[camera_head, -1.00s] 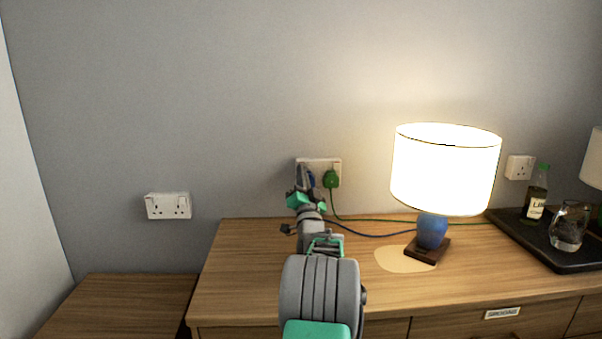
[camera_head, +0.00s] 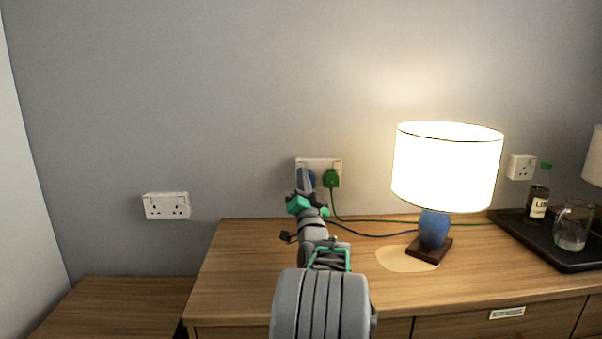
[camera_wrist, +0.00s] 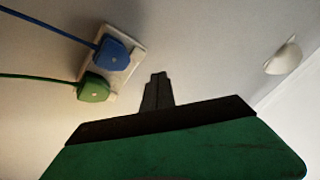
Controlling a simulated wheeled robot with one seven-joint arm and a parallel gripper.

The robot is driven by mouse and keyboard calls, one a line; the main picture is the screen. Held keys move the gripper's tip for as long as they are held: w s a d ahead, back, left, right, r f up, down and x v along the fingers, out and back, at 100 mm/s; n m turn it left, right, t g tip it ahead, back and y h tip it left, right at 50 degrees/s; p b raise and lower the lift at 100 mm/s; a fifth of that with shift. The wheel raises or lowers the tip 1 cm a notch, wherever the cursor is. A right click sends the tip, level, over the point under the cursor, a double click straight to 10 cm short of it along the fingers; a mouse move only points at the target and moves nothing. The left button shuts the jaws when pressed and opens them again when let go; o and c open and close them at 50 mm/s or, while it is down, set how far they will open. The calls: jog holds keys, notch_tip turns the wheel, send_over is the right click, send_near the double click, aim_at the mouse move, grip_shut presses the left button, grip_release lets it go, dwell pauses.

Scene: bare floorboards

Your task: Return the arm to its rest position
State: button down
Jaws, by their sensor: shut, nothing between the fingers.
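My gripper (camera_head: 304,182) is in front of the wall socket (camera_head: 318,164) above the wooden cabinet. Its fingers are shut with nothing between them, as the wrist view (camera_wrist: 157,92) also shows. A blue plug (camera_wrist: 111,52) and a green plug (camera_wrist: 93,87) sit in that socket in the wrist view. In the head view the green plug (camera_head: 331,179) is just right of my gripper, and the blue plug (camera_head: 312,179) is partly hidden behind it. In the wrist view the fingers appear apart from both plugs.
A lit lamp (camera_head: 434,228) stands on the cabinet top (camera_head: 250,262); blue and green cords run toward it. A black tray (camera_head: 573,258) at right holds a bottle (camera_head: 539,195) and a glass jug (camera_head: 572,228). Another socket (camera_head: 166,206) is at left. The cabinet's left top is clear.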

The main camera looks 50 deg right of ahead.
jog(key=w+a+r+n+g+y+p, duration=0.1)
jog(key=w+a+n+y+p, duration=0.25)
jog(key=a, duration=0.55)
jog(key=w+a+n+g+y+p, duration=0.1)
jog(key=w+a+n+y+p, duration=0.3)
jog(key=a, duration=0.6)
jog(key=w+a+r+n+g+y+p, duration=0.1)
jog(key=w+a+n+y+p, duration=0.1)
jog(key=w+a+y+p, duration=0.5)
jog(key=s+a+f+n+g+p, duration=0.1)
jog(key=s+a+g+p, duration=0.15)
jog(key=a, duration=0.55)
jog(key=s+a+f+n+g+p, duration=0.1)
jog(key=s+a+n+p, duration=0.1)
jog(key=s+a, duration=0.35)
jog(key=s+a+f+n+g+y+p, duration=0.1)
jog(key=s+a+n+g+p, duration=0.1)
jog(key=s+a, duration=0.5)
jog(key=s+a+f+n+g+y+p, duration=0.1)
jog(key=s+a+g+p, duration=0.4)
jog(key=s, duration=0.7)
jog(key=a+n, duration=0.1)
jog(key=a, duration=0.1)
jog(key=shift+s+a+f, duration=0.15)
jog(key=shift+a+f, duration=0.2)
jog(key=shift+g, duration=0.25)
